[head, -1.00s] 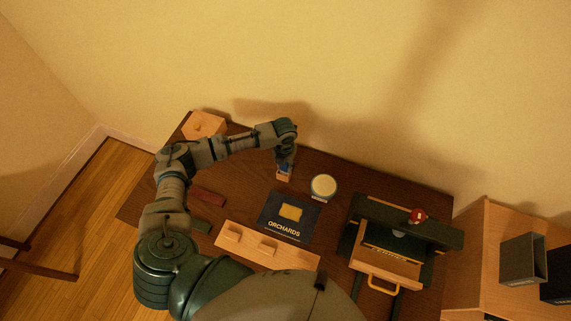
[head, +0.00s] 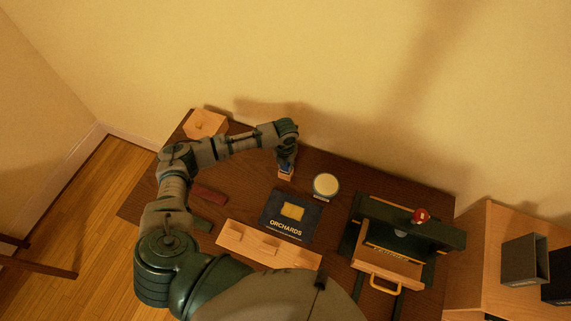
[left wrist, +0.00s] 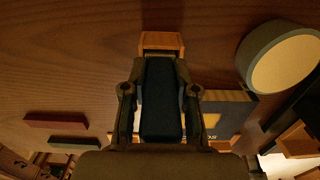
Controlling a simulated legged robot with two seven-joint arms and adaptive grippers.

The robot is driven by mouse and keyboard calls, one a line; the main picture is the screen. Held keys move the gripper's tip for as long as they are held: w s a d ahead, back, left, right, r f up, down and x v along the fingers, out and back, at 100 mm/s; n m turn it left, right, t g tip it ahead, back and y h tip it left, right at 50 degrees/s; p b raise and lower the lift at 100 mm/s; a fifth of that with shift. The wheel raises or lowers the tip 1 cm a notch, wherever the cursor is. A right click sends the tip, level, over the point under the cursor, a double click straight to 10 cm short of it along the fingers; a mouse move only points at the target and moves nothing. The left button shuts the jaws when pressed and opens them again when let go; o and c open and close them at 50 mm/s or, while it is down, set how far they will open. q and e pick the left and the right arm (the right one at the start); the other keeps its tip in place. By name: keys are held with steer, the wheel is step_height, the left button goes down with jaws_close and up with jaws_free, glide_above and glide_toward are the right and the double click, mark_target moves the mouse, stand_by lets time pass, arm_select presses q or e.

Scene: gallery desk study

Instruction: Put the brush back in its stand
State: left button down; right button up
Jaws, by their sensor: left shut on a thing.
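My left gripper (head: 286,164) is above the back middle of the dark desk, pointing down. In the left wrist view its two fingers (left wrist: 160,105) are shut on a dark blue, block-like thing (left wrist: 162,100), which I take to be the brush. A small light-wood piece (head: 285,175) shows just below the fingers, and also at the far end of the blue block in the left wrist view (left wrist: 161,40). I cannot tell whether this wood is the stand or part of the brush. The underside of the block is hidden. My right gripper is not in view.
A round pale-topped container (head: 326,186) stands close to the right. A dark "ORCHARDS" book (head: 285,226) and a long wooden rack (head: 255,241) lie in front. A wooden block (head: 205,123) is at the back left, a dark green press-like device (head: 410,228) at the right.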

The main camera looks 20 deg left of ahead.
arm_select(q)
steer(key=shift+s+d+f, duration=0.15)
steer(key=shift+s+f, duration=0.2)
steer(key=shift+f, duration=0.3)
steer(key=c, duration=0.8)
jaws_free()
steer(key=shift+f, duration=0.1)
steer(key=r, duration=1.2)
steer(key=shift+w+r, duration=0.25)
